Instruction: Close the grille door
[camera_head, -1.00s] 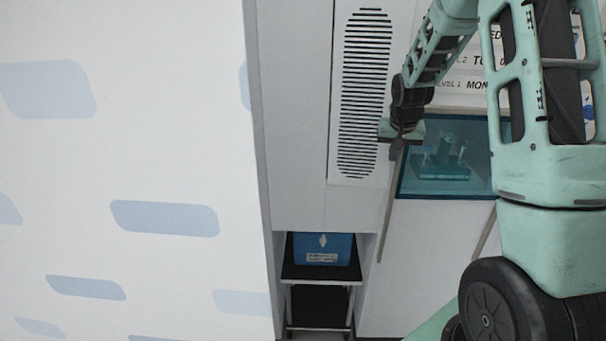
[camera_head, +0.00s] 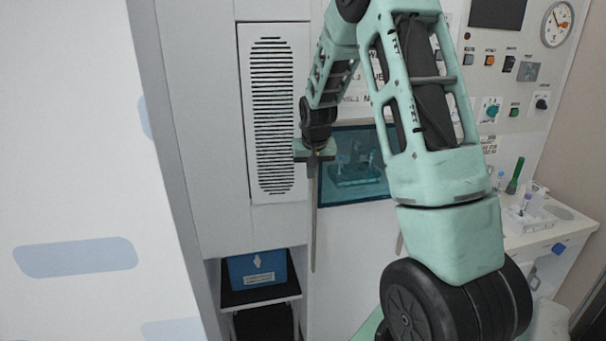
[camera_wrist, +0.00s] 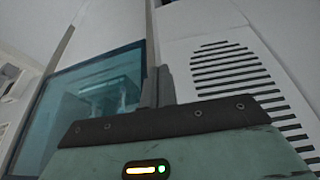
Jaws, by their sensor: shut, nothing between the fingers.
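The grille door (camera_head: 272,125) is a tall white panel with dark horizontal slots, left of centre in the head view. It looks nearly flush with the cabinet front, with a thin dark line around its edges; I cannot tell if it is fully shut. In the wrist view, the slotted panel (camera_wrist: 235,75) fills the right side. My gripper (camera_head: 311,164) is just right of the door's right edge in the head view. Its fingers (camera_wrist: 157,88) are together and empty in the wrist view. I cannot tell whether they touch the door.
A teal glass window (camera_head: 352,185) lies right of the gripper. A long vertical grey bar (camera_head: 314,235) hangs below the gripper. A blue box (camera_head: 258,270) sits on a shelf under the door. A white patterned wall (camera_head: 70,150) stands at left; a counter (camera_head: 535,235) is at right.

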